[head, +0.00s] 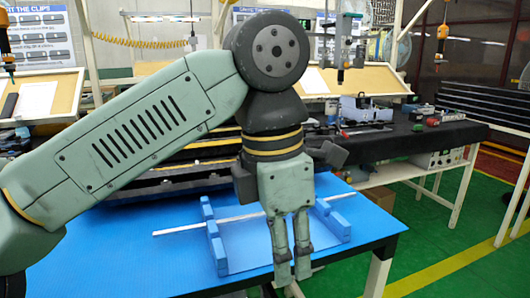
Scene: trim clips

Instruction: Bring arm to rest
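My gripper (293,272) hangs downward in front of the blue table (130,265). Its two fingers point down side by side with their tips nearly together, and I see nothing held between them. A blue fixture with notched side rails (213,237) sits on the table behind the gripper. A thin pale trim strip (185,229) lies across both rails and sticks out past each side. My gripper and wrist hide part of the fixture and the middle of the strip. The fingertips appear near the table's front edge; I cannot tell their height above it.
A dark workbench (405,140) with tools and small devices runs behind the blue table. Tilted tan boards (365,80) stand at the back. Green floor (440,235) with a yellow line is open on the right. Tools hang overhead.

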